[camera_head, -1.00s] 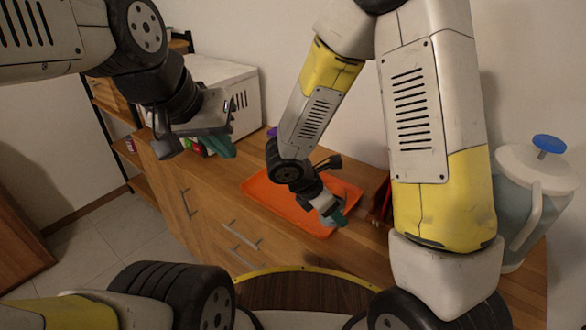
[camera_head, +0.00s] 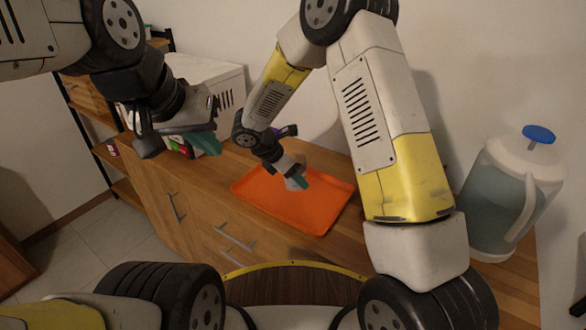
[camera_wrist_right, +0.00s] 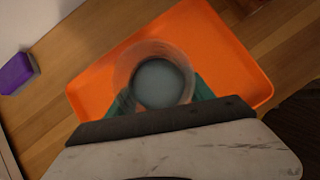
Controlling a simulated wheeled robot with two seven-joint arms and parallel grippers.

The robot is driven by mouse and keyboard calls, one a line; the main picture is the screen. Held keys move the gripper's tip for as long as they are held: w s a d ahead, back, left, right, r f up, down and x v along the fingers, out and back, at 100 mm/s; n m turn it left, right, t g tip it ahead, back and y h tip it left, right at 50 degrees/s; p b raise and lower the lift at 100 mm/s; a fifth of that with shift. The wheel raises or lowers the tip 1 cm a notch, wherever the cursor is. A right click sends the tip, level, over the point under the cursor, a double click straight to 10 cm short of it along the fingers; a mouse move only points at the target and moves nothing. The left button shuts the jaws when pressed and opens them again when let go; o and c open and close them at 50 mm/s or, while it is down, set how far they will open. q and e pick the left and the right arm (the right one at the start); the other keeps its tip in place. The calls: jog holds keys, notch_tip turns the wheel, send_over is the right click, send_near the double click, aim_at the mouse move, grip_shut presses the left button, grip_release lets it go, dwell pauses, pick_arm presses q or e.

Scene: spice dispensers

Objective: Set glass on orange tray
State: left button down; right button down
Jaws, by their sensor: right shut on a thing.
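The orange tray (camera_head: 320,215) lies on the wooden cabinet top and fills much of the right wrist view (camera_wrist_right: 235,60). My right gripper (camera_head: 299,179) is shut on the clear glass (camera_wrist_right: 160,78), which I see from above between the teal fingers. The glass is over the tray area; in the head view it is small and partly hidden by the gripper (camera_head: 291,184). I cannot tell whether it touches the tray. My left gripper (camera_head: 203,141) is raised at the upper left, away from the tray; its finger gap does not show clearly.
A large jug with a blue knob (camera_head: 505,195) stands on the right of the counter. A white box-like appliance (camera_head: 215,82) stands at the back left. A purple item (camera_wrist_right: 17,73) lies beyond the tray. The rest of the tray looks empty.

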aim_at(293, 183)
jog(key=shift+w+a, duration=0.2)
jog(key=shift+w, duration=0.25)
jog(key=shift+f, duration=1.75)
jog(key=shift+f, duration=0.2)
jog(key=shift+c, duration=1.9)
grip_release()
